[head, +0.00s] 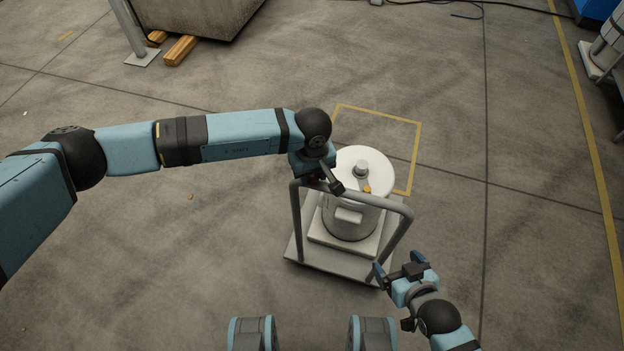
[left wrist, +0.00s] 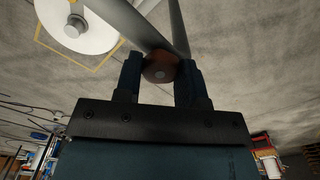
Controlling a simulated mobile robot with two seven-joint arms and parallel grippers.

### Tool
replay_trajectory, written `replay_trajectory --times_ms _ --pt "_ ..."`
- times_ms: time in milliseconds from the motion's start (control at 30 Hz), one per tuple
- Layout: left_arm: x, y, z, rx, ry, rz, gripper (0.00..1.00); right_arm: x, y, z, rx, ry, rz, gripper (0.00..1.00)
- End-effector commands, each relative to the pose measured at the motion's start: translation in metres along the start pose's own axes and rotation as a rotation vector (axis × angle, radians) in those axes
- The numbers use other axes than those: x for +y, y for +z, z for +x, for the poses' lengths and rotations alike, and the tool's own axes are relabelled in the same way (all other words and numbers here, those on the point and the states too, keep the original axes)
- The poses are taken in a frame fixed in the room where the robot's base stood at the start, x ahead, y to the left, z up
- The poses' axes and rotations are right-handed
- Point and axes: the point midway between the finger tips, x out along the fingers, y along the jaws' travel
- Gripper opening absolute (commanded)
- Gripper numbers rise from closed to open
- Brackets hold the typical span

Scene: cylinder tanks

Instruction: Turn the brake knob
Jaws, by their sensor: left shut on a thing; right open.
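The brake knob is a small reddish-brown knob (left wrist: 160,68) on the grey tubular handle of a cart (head: 299,262). In the left wrist view the two dark fingers of my left gripper (left wrist: 160,76) stand on either side of it and are shut on it. In the head view my left gripper (head: 318,178) is at the left end of the cart's handle, and the knob is mostly hidden by it. A white cylinder tank (head: 352,215) stands upright on the cart. My right gripper (head: 397,266) is open and empty, near the cart's front right corner.
A yellow floor outline (head: 418,150) lies behind the cart. A grey container (head: 205,12) stands at the back left on wooden blocks. Another white tank (head: 607,48) is at the far right. The concrete floor right of the cart is clear.

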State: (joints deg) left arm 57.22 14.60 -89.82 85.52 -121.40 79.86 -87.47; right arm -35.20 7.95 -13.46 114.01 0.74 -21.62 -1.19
Motion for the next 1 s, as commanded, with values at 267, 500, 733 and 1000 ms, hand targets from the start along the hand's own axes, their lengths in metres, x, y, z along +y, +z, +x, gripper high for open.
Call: replay_trajectory --times_ms 267,500,733,1000 --pt "-0.001 0.001 0.0 -0.002 -0.002 0.004 0.47 0.0 -0.002 -0.001 0.001 0.0 0.0 0.9" --pt "0.0 0.001 -0.006 -0.001 -0.001 0.003 0.47 0.0 -0.008 -0.003 0.008 0.0 0.0 0.9" --pt "0.0 0.0 -0.024 0.0 -0.001 0.004 0.47 0.0 -0.013 -0.007 0.007 0.0 0.0 0.9" --pt "0.0 0.0 -0.046 0.0 -0.001 0.003 0.47 0.0 -0.016 -0.01 0.002 0.0 0.0 0.9"
